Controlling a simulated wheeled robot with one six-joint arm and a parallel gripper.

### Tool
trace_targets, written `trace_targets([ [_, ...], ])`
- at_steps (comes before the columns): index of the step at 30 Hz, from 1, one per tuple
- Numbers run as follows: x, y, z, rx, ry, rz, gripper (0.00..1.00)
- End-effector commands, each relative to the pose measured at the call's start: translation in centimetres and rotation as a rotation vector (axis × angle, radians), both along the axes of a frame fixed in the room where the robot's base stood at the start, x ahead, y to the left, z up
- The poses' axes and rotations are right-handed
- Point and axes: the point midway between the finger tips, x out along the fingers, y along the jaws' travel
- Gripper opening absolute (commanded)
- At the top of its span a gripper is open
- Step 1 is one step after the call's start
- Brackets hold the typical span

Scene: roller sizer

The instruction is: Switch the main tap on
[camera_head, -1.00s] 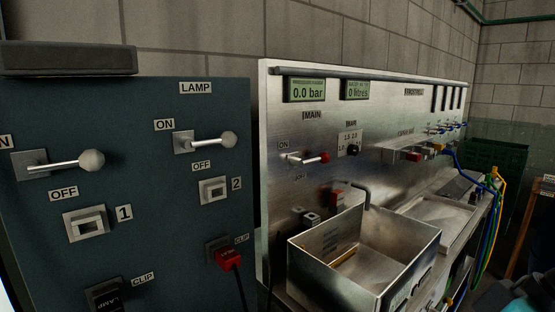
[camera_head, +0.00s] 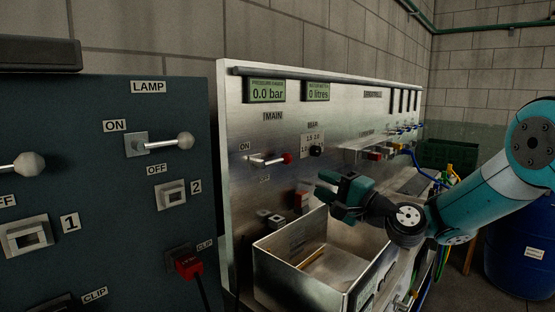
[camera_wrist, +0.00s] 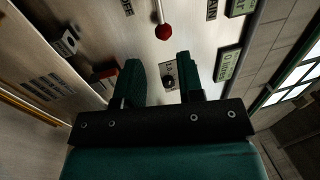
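The main tap (camera_head: 270,160) is a metal lever with a red knob on the steel panel, under the MAIN label. Its lever lies roughly level, with an ON label at its upper left and a dim label below it. In the wrist view the red knob (camera_wrist: 163,32) shows ahead of the fingers, near the top. My gripper (camera_head: 338,190) is in front of the panel, to the lower right of the tap and apart from it. In the wrist view my gripper (camera_wrist: 163,80) has its two green fingers spread, with nothing between them.
A steel basin (camera_head: 300,262) stands below my gripper. A black knob (camera_head: 316,151) sits right of the tap. The pressure display (camera_head: 267,90) reads 0.0 bar. A blue-grey cabinet (camera_head: 100,200) with lamp levers stands at left. A blue barrel (camera_head: 520,255) stands at right.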

Motion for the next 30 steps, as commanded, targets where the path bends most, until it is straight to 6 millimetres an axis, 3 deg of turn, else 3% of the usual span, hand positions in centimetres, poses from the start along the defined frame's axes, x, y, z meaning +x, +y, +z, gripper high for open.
trace_targets([
  [3,1.5,2.2,1.1,-0.003,-0.002,0.005,0.35],
  [16,7.2,9.5,2.8,-0.003,-0.002,0.002,0.35],
  [21,8.4,10.9,2.9,-0.005,0.0,0.002,0.35],
  [30,9.0,11.6,2.9,-0.004,0.0,0.001,0.35],
])
